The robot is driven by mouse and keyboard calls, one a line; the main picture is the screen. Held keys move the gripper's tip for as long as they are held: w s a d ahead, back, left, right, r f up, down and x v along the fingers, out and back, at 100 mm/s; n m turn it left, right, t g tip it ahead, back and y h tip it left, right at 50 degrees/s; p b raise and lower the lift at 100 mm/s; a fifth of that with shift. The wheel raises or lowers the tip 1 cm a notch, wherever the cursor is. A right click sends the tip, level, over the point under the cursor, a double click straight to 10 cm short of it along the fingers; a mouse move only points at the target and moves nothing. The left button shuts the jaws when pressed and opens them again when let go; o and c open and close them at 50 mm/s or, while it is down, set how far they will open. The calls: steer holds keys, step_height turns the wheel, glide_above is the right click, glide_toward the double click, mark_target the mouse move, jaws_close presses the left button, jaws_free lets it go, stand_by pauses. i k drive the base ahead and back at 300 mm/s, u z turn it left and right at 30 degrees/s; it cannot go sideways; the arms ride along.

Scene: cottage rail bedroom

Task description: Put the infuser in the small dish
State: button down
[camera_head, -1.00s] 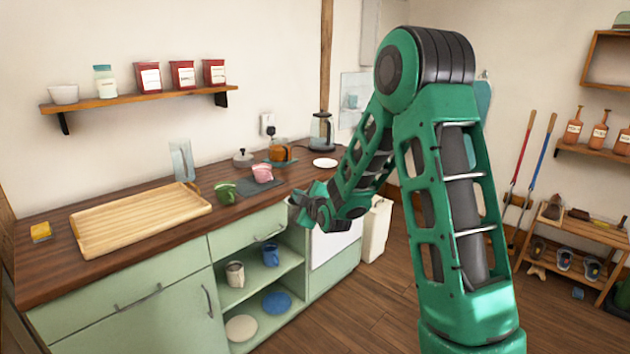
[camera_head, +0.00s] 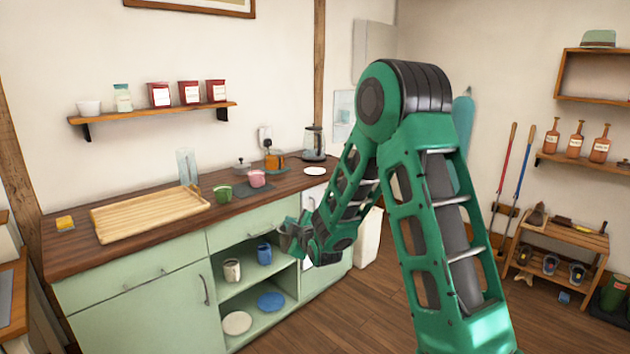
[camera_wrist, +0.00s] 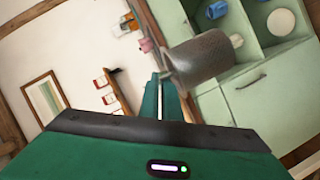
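The infuser (camera_wrist: 205,58), a grey mesh cylinder with a small side tab, is in my gripper (camera_wrist: 166,92) in the wrist view. The fingers appear closed on its edge, and it is tilted. In the head view my gripper (camera_head: 303,232) is in front of the counter's open shelves, below the countertop's height in the picture, with the infuser (camera_head: 287,239) a dark grey shape at its tip. A small white dish (camera_head: 315,171) lies on the counter near its right end, apart from my gripper.
The wooden counter (camera_head: 150,240) holds a tray (camera_head: 150,213), a green mug (camera_head: 223,193), a pink mug (camera_head: 257,179), an amber pot (camera_head: 275,160) and a kettle (camera_head: 314,145). Mugs and plates stand in the open shelves below. A white bin (camera_head: 368,238) stands right of the counter.

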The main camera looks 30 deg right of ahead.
mark_target(315, 172)
steer(key=k, duration=0.7)
steer(key=z, duration=0.6)
steer(key=i, duration=1.95)
steer(key=u, duration=0.6)
